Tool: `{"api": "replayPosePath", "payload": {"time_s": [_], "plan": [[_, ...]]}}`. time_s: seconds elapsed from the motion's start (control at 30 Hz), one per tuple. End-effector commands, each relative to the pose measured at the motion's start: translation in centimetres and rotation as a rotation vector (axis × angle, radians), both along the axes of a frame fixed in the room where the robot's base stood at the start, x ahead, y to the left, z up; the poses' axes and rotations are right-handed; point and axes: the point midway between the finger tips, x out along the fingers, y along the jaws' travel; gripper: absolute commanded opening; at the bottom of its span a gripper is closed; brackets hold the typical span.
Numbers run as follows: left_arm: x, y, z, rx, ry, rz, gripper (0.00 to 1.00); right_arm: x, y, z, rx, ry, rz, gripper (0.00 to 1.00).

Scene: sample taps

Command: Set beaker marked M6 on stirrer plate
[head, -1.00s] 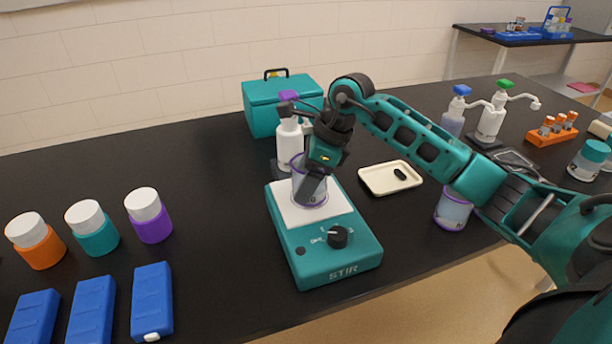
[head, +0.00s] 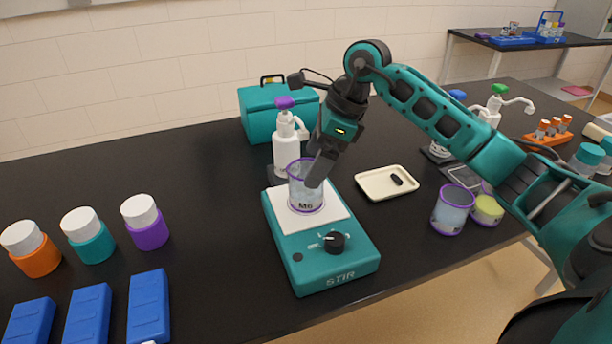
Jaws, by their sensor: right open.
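The beaker marked M6 (head: 304,196) is clear with a purple rim. It stands upright on the white top of the teal stirrer plate (head: 318,262), and its M6 label faces me. My right gripper (head: 316,168) is open at the beaker's upper right side, with its fingers at the rim. In this view I cannot tell whether a finger touches the glass. My left gripper is not in view.
A white pump bottle (head: 286,150) stands right behind the stirrer. A cream tray (head: 376,183) with a dark stir bar (head: 397,180) lies to the right. Another purple-rimmed beaker (head: 451,212) stands farther right. Capped jars (head: 146,222) and blue boxes (head: 149,304) are at left.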

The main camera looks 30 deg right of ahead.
Motion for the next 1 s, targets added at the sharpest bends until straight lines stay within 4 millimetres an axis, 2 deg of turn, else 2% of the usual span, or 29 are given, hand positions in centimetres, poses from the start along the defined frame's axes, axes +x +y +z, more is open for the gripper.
{"api": "replayPosePath", "payload": {"time_s": [0.1,0.3,1.0], "plan": [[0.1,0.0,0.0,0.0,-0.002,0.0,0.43,-0.5,-0.8,2.3,-0.003,-0.004,-0.002,0.99],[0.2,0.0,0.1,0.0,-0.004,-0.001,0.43,-1.1,-1.5,4.5,-0.001,-0.001,-0.001,0.99],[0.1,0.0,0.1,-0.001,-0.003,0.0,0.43,-1.2,-1.6,4.9,0.001,0.001,0.0,0.99]]}}
